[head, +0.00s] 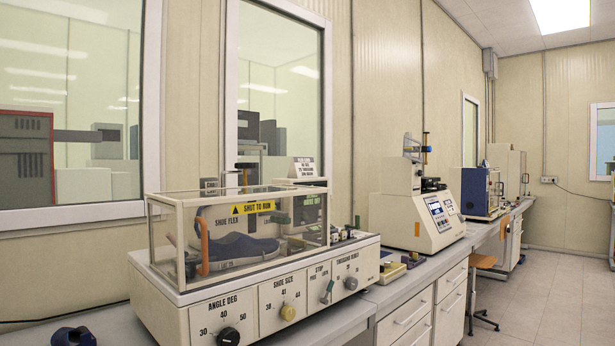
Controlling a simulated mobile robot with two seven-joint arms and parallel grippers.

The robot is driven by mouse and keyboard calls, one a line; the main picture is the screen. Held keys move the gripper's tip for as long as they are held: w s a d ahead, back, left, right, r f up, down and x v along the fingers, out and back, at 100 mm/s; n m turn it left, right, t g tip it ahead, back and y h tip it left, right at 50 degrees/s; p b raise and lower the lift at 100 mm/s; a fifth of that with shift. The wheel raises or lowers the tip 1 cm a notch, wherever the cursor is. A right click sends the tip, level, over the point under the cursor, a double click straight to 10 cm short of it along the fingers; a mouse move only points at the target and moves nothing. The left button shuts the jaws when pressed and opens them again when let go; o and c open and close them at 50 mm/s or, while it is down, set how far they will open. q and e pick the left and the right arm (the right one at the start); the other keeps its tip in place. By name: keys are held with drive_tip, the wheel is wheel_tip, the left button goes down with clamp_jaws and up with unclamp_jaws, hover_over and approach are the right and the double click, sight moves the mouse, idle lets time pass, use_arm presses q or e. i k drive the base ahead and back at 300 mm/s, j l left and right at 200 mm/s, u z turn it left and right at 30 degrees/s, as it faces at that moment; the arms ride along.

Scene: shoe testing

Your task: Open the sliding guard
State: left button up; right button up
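The sliding guard (170,208) is a clear box with a pale frame on top of the white shoe flex machine (158,298). A yellow label on it reads "SHUT TO RUN" (253,208). An orange upright handle-like part (204,240) shows at its front left; I cannot tell if it is on the guard or inside. The guard appears to cover a blue shoe (245,247) inside. The front panel has dials for angle, shoe size and thousand bends, plus a stop lever (327,292). Neither of my grippers is in view.
The machine stands on a long grey bench (110,325) along the wall. A dark blue object (73,336) lies at the front left. A beige instrument (415,222) and a blue one (481,192) stand further right. An orange stool (482,262) is beside the bench; the floor at right is clear.

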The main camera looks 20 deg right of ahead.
sight(236, 194)
drive_tip(key=j+u, duration=0.2)
drive_tip(key=u, duration=0.15)
drive_tip(key=j+u, duration=0.5)
drive_tip(key=u, duration=0.15)
drive_tip(key=z, duration=1.45)
drive_tip(key=i+j+z, duration=0.1)
drive_tip(key=i+z, duration=0.3)
drive_tip(key=i+j+z, duration=0.2)
drive_tip(key=z, duration=0.2)
drive_tip(key=i, duration=0.1)
